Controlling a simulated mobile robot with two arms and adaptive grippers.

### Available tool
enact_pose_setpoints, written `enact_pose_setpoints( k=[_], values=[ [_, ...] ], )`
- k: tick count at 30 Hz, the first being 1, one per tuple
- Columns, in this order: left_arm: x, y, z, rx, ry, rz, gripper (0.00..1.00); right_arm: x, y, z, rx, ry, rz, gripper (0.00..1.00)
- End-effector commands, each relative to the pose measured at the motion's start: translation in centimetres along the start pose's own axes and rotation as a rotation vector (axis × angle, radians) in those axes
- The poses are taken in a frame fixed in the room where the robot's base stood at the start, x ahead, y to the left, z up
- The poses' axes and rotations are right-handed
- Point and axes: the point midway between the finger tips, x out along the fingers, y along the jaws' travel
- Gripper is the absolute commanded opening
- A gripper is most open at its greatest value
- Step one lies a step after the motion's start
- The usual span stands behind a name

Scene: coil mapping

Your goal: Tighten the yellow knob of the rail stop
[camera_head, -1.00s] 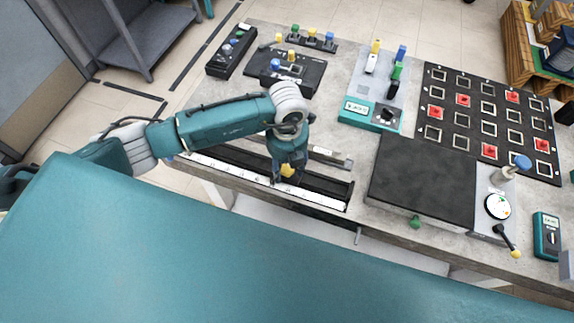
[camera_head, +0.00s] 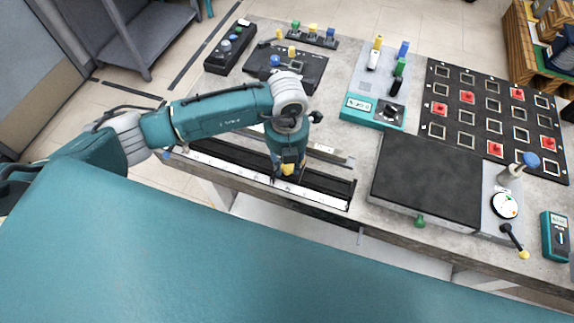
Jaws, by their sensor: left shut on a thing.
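My left gripper (camera_head: 288,172) points down over the rail at the table's front edge. It is shut on the yellow knob (camera_head: 288,168) of the rail stop, which shows between its fingers. The rest of the rail stop is mostly hidden by the gripper. The rail (camera_head: 325,187) is a long dark channel with a white scale strip (camera_head: 229,174) along its front. My right gripper is not in view.
A dark flat plate (camera_head: 425,180) lies right of the rail. Behind are a teal meter box (camera_head: 371,112), a black board with red pieces (camera_head: 480,122) and black control boxes (camera_head: 287,72). A gauge (camera_head: 505,205) and a lever with a yellow tip (camera_head: 516,243) stand at right.

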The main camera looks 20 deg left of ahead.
Motion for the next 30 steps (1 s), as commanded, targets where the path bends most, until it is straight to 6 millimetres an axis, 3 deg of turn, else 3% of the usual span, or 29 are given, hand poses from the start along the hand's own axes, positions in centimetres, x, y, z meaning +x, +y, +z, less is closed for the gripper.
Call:
enact_pose_setpoints(
  k=[1, 15, 30],
  values=[
    [0.8, -0.1, -0.4, 0.046, 0.009, -0.002, 0.04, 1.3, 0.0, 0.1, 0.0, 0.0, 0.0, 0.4],
    [0.9, 0.2, -0.4, 0.46, 0.013, 0.0, 0.04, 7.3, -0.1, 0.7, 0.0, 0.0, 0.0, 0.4],
    [0.6, 0.4, -0.6, 0.68, 0.019, -0.001, 0.04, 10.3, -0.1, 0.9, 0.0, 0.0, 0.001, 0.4]
  ],
)
